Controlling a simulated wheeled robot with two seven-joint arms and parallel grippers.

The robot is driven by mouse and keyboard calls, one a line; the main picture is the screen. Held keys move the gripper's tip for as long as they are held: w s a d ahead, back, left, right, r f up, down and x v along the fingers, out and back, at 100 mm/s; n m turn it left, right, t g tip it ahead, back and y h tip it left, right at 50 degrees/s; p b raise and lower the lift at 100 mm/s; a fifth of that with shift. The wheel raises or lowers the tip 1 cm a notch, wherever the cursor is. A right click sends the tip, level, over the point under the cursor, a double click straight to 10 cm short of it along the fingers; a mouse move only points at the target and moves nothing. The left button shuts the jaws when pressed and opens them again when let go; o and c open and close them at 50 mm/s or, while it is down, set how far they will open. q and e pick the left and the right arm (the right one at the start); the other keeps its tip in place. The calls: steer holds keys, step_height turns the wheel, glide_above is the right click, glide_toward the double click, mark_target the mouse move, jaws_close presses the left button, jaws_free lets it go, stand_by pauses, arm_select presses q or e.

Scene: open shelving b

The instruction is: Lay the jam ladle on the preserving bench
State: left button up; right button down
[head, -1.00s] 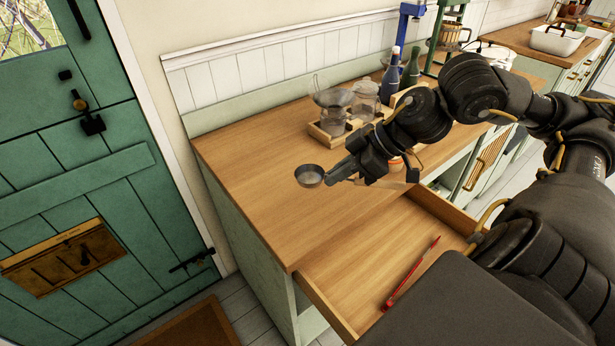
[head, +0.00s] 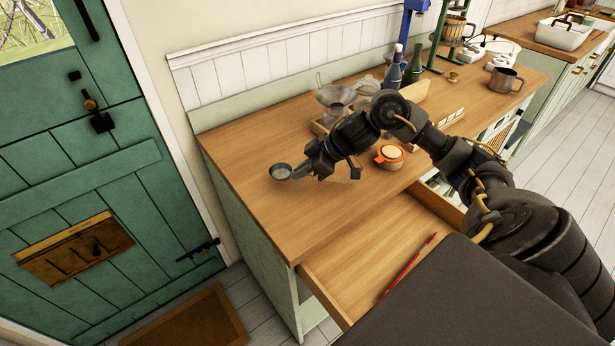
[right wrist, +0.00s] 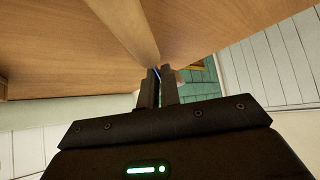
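The jam ladle has a small round metal bowl (head: 280,171) that shows in the head view over the left part of the wooden preserving bench (head: 240,150). My right gripper (head: 298,172) is just right of the bowl, low over the bench top, with its fingers close together on the ladle. A pale stretch of what looks like the handle shows below the wrist. In the right wrist view my right gripper (right wrist: 160,88) has its fingers nearly together, with a thin sliver between them. I cannot tell whether the ladle touches the bench. My left gripper is out of view.
An open drawer (head: 365,250) with a red stick-like item (head: 408,265) juts out in front. A jar with an orange ring (head: 390,155), bottles (head: 392,72) and a metal mug (head: 507,80) stand on the bench. The bench's front left is clear.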

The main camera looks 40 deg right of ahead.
mark_target(302, 188)
steer(key=shift+s+f, duration=0.1)
steer(key=shift+f, duration=1.25)
steer(key=shift+f, duration=0.15)
steer(key=c, duration=1.6)
jaws_free()
steer(key=shift+r, duration=0.2)
steer(key=b+v, duration=0.1)
steer(key=v, duration=1)
steer(key=shift+s+d+b, duration=0.15)
steer(key=shift+s+b, duration=0.05)
steer(key=shift+b, duration=0.1)
steer(key=shift+s+d+r, duration=0.1)
steer(key=shift+s+r, duration=0.1)
steer(key=shift+r, duration=0.15)
